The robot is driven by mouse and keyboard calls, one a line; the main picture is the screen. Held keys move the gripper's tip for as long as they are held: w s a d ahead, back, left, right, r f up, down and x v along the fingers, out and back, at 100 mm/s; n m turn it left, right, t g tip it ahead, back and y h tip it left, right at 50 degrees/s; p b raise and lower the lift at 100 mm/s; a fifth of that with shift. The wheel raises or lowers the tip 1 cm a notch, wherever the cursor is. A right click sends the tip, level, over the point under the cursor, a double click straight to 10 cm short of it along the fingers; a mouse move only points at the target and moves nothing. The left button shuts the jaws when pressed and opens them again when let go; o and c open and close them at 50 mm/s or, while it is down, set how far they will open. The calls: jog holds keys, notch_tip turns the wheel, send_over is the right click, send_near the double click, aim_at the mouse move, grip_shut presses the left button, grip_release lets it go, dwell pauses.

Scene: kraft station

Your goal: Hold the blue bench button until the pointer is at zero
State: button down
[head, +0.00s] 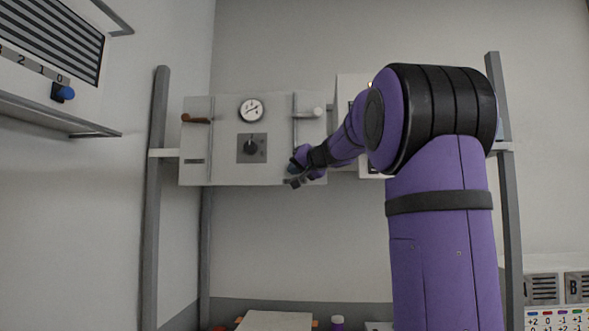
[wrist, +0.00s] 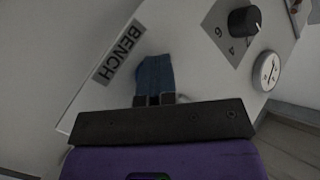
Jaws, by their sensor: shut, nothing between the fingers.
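The blue bench button (wrist: 155,72) shows in the wrist view beside the BENCH label (wrist: 119,52). My gripper (wrist: 154,99) is shut and empty, its fingertips at the near end of the button; they look to be against it, but I cannot tell whether it is pressed in. In the head view my gripper (head: 294,180) is at the lower right of the grey panel (head: 222,172) and largely hides the button. The round gauge (head: 250,109) sits at the panel's top; its dark pointer is slanted, and its figures are too small to read. The gauge also shows in the wrist view (wrist: 266,71).
A black knob (head: 251,148) is below the gauge. A brown-handled lever (head: 197,120) is at the panel's left, a white-handled one (head: 307,113) at its right. Grey posts (head: 156,190) flank the panel. A vented unit with a blue knob (head: 63,93) hangs upper left.

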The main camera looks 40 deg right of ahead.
jog(key=shift+s+a, duration=0.55)
jog(key=shift+a, duration=0.05)
dwell(0.3)
jog(key=shift+s+a, duration=1.6)
jog(key=shift+a, duration=0.3)
jog(key=shift+a, duration=0.1)
jog(key=s+a, duration=0.1)
jog(key=a, duration=0.1)
jog(key=s+a, duration=0.1)
jog(key=s, duration=0.1)
jog(key=shift+s+a, duration=0.15)
jog(key=shift+a, duration=0.2)
